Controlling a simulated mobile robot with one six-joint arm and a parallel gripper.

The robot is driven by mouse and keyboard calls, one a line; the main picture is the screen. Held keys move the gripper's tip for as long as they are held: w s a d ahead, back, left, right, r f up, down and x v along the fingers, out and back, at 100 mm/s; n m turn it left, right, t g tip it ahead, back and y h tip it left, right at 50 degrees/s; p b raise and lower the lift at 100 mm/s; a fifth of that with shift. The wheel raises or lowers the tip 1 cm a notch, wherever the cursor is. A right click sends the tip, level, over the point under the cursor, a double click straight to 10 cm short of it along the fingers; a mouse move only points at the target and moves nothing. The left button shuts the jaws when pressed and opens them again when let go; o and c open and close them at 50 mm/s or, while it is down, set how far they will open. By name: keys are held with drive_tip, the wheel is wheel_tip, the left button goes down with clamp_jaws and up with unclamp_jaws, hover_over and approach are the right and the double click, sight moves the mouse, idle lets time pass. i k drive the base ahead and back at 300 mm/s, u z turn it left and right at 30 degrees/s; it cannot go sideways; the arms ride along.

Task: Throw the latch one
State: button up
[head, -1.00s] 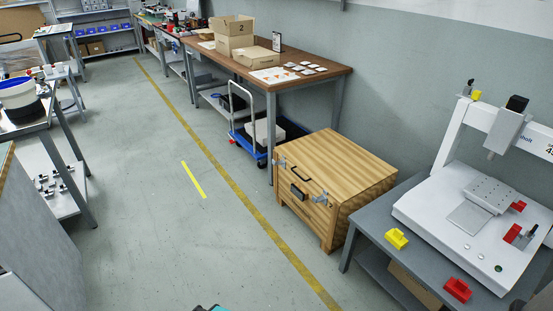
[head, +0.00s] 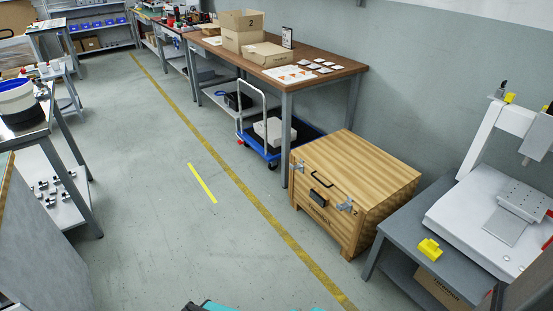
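A wooden crate (head: 378,188) stands on the floor at the right of the head view, between the workbench and a grey table. Its front has a left metal latch (head: 297,167) and a right metal latch (head: 345,206). A "2" shows beside the right latch; no number is readable by the left one. A black handle (head: 321,179) and a dark block (head: 318,198) sit between the latches. The latches are too small to tell whether they are thrown. My gripper is not recognizable in view; only a teal and black part of me shows at the bottom edge.
The grey table (head: 411,231) with a white machine (head: 460,222) and a yellow block (head: 430,249) stands right of the crate. A blue trolley (head: 258,146) is behind it, by the brown workbench (head: 318,81). Open floor (head: 150,235) lies left of the crate.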

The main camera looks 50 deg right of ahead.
sight(298, 167)
drive_tip(key=i, duration=1.15)
drive_tip(key=z, duration=0.05)
